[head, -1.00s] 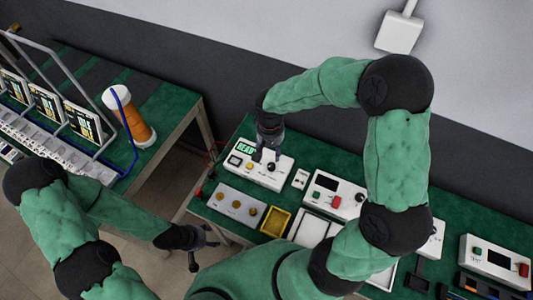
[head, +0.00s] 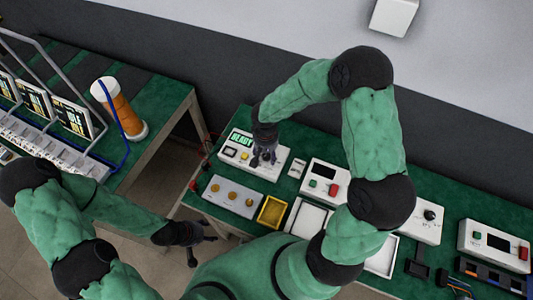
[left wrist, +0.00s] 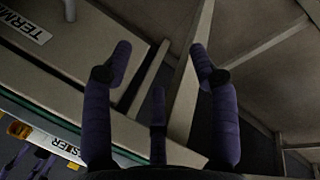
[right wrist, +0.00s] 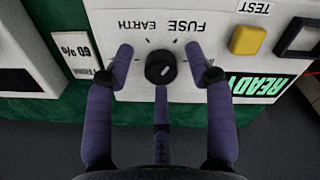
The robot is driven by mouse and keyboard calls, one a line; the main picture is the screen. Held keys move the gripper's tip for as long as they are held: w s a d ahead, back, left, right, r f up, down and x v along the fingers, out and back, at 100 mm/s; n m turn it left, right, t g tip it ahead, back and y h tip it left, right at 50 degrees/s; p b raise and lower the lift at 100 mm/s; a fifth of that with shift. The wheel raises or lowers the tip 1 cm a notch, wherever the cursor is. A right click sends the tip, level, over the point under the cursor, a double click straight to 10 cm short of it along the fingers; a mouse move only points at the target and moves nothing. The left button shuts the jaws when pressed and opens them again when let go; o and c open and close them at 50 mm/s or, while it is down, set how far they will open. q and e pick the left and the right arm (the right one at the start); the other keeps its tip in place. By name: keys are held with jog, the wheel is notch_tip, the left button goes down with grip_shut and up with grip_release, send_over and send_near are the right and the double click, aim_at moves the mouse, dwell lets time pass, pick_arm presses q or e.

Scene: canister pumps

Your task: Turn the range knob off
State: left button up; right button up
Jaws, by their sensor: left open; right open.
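The white tester (head: 240,146) with a lit green READY display stands at the left end of the green table. In the right wrist view its black round knob (right wrist: 160,68) sits below the words FUSE and EARTH, upside down here, with a short pale mark on its face. My right gripper (right wrist: 167,62) is open, with its fingers on either side of the knob; I cannot tell if they touch it. In the head view this gripper (head: 264,157) covers the knob. My left gripper (head: 208,234) is open and empty, low beside the table; its fingers (left wrist: 158,55) show in its wrist view.
A yellow button (right wrist: 248,40) sits beside the READY display. A grey panel (head: 234,195), a yellow tray (head: 272,211) and a white box with red and green buttons (head: 326,181) are close by. Another box with a black knob (head: 418,224) stands further right.

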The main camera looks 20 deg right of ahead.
grip_shut()
